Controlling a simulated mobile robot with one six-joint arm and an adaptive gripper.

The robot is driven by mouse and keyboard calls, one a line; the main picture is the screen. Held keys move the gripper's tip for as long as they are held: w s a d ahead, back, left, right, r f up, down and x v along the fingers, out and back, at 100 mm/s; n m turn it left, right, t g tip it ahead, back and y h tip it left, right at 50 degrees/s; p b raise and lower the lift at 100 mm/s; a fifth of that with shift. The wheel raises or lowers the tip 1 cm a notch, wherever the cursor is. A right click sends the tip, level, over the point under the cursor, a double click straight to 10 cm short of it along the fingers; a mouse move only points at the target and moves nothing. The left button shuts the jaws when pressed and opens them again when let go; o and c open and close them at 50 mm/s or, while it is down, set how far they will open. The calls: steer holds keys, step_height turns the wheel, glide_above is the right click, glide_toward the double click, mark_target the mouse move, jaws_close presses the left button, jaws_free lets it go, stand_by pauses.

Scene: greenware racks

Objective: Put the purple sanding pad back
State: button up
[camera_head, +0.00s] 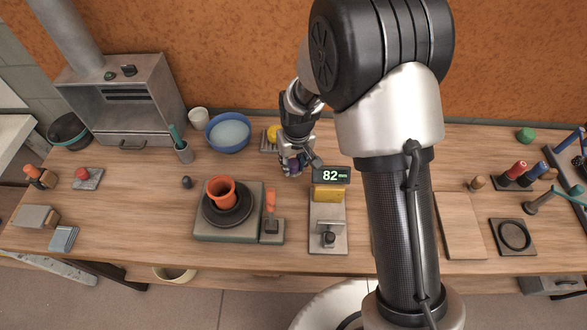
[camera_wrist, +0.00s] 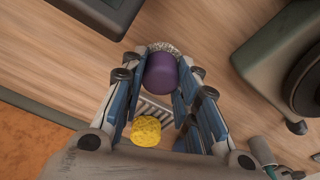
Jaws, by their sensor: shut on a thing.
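The purple sanding pad (camera_wrist: 160,73) sits between the fingertips of my gripper (camera_wrist: 161,80) in the wrist view, with a grey, grainy edge at its far side. My gripper is shut on it. In the head view my gripper (camera_head: 293,166) hangs over the middle of the bench, and a little of the purple pad (camera_head: 293,169) shows between its fingers. A slatted tray (camera_head: 266,148) with a yellow round sponge (camera_head: 273,134) lies behind the gripper. The sponge also shows in the wrist view (camera_wrist: 146,131). My gripper hides part of the tray.
A gauge reading 82 (camera_head: 331,175) stands close to the right of my gripper. A wheel with an orange pot (camera_head: 222,192) is front left, and a blue bowl (camera_head: 227,132) back left. A red pad on a plate (camera_head: 86,177) is far left. Bare wood lies left of the gripper.

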mark_target(293, 169)
step_height(293, 169, down, 3)
steer(key=shift+f+b, duration=0.15)
steer(key=shift+b, duration=0.2)
steer(key=o, duration=0.5)
steer(key=shift+f, duration=0.15)
steer(key=o, duration=0.5)
steer(key=shift+c, duration=0.2)
step_height(293, 169, up, 12)
steer(key=s+p, duration=0.1)
steer(key=p, duration=0.2)
steer(key=shift+s+d+r, duration=0.25)
steer(key=shift+s+d, duration=0.05)
steer(key=shift+d, duration=0.05)
